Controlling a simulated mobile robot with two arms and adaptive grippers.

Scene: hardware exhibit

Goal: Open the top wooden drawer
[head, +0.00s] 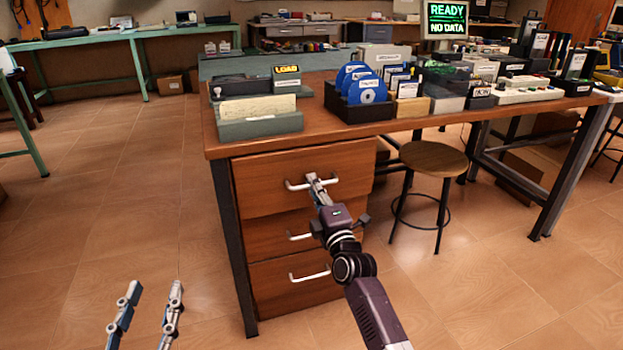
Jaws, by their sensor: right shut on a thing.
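The top wooden drawer (265,172) is in the desk's left pedestal, under the tabletop. Its front looks wider than the drawer fronts below and seems to stand a little forward of them. My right gripper (318,182) is shut on the white bar handle (296,187) of this drawer, near the handle's middle. Its fingers hide part of the handle. My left gripper (145,312) is at the bottom left, low over the floor, with its two fingers apart and nothing between them.
Two lower drawers, the middle one (270,238) and the bottom one (285,290), have similar handles. A round stool (433,158) stands right of the pedestal. The desk (225,145) holds trays and blue discs (368,90). The floor (150,200) to the left is clear.

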